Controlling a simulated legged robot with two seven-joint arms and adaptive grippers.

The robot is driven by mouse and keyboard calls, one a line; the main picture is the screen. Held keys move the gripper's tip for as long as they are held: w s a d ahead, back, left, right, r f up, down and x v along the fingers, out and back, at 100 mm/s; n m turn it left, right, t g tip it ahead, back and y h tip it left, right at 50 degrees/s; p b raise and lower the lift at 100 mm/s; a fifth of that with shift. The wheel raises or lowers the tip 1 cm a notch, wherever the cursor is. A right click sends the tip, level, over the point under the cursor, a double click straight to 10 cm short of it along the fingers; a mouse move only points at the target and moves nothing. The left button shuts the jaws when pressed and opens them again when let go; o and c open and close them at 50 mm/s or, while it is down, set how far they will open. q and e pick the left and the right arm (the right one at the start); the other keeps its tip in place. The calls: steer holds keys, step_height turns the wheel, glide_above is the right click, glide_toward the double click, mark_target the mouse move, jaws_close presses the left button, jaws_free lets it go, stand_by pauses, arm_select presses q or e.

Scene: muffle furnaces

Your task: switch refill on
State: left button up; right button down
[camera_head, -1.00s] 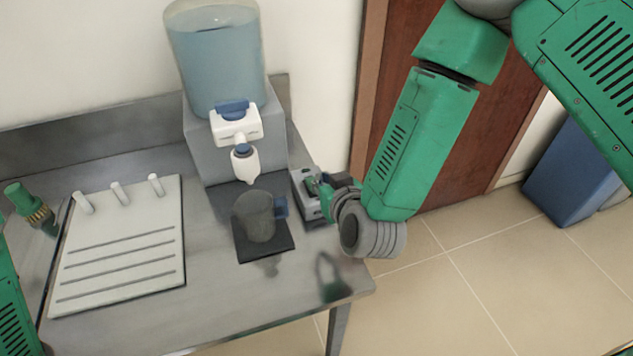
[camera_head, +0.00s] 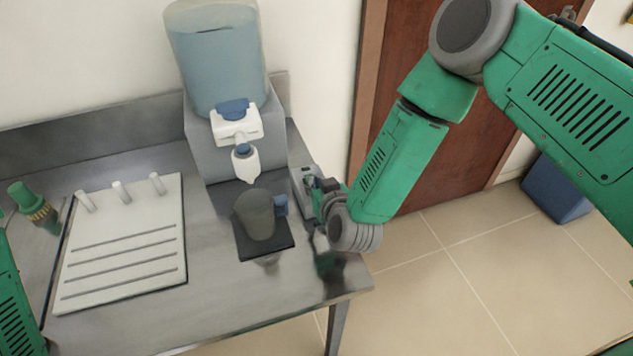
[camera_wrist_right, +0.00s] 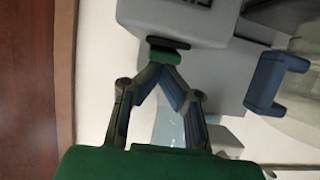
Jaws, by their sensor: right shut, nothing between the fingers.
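A small grey switch box (camera_head: 303,183) stands at the right edge of the table, beside the dispenser. In the right wrist view the box (camera_wrist_right: 185,18) is at the top, with a green switch piece (camera_wrist_right: 164,57) on its near side. My right gripper (camera_head: 319,196) is at the box in the head view, its tips partly hidden by the wrist. In the wrist view my right gripper (camera_wrist_right: 161,75) is shut and empty, its tips close together right at the green piece. I cannot tell whether they touch. Only part of my left arm shows at the left edge.
A water dispenser (camera_head: 217,70) with a white tap (camera_head: 246,165) stands at the back. A grey mug (camera_head: 257,213) with a blue handle (camera_head: 280,205) is on a dark pad (camera_head: 266,247) below. A white pegged board (camera_head: 125,240) lies left. A blue bin (camera_head: 556,187) stands on the floor.

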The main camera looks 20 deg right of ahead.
steer(key=shift+s+f+t+b, duration=0.15)
steer(key=shift+f+t+b, duration=0.35)
steer(key=shift+b, duration=0.4)
steer(key=shift+r, duration=0.15)
steer(key=shift+p, duration=0.35)
steer(key=shift+r+p, duration=0.55)
steer(key=shift+r, duration=0.3)
